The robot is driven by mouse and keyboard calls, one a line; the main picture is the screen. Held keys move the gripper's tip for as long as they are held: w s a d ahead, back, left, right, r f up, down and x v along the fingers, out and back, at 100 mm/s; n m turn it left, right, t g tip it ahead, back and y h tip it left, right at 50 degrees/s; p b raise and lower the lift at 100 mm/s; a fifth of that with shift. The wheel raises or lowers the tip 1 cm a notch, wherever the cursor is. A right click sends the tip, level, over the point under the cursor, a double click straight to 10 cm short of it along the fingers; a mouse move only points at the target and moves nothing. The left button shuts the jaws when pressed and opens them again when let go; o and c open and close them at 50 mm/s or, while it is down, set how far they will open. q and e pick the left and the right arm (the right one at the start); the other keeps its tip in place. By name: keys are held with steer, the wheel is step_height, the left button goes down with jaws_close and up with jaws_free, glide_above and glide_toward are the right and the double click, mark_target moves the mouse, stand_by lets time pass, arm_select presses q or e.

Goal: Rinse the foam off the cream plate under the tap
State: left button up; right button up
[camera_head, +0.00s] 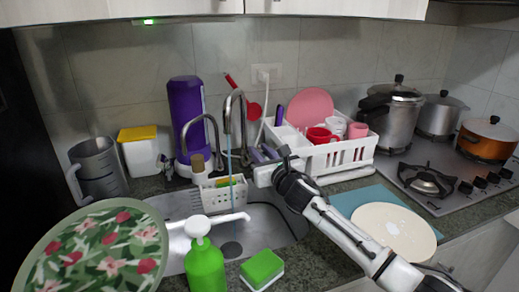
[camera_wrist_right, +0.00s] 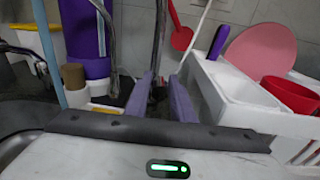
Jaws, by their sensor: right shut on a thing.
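The cream plate (camera_head: 393,230) lies flat on a blue mat (camera_head: 352,200) on the counter, right of the sink. I cannot make out foam on it. The tap (camera_head: 242,110) arches over the sink (camera_head: 268,228), and a thin pale-blue stream (camera_head: 230,160) seems to fall from its spout. My right gripper (camera_head: 262,155) is beside the tap's base, away from the plate. In the wrist view its purple fingers (camera_wrist_right: 167,95) are shut on a narrow dark part, seemingly the tap's lever, mostly hidden between them. My left gripper is not in view.
A floral plate (camera_head: 95,250), a green soap bottle (camera_head: 205,266) and a green sponge (camera_head: 262,268) are in front. A white dish rack (camera_head: 345,155) stands behind my right arm. A purple dispenser (camera_head: 186,110) and a sponge caddy (camera_head: 222,196) are left of the tap.

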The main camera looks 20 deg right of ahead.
steer(key=shift+r, duration=0.2)
steer(key=o, duration=0.9)
steer(key=shift+f, duration=0.1)
steer(key=shift+s, duration=0.1)
steer(key=s+p, duration=0.1)
steer(key=s, duration=0.1)
steer(key=s+p, duration=0.2)
steer(key=shift+s+d+r, duration=0.2)
steer(key=shift+s, duration=0.15)
steer(key=shift+s+d+f, duration=0.1)
steer(key=shift+s, duration=1)
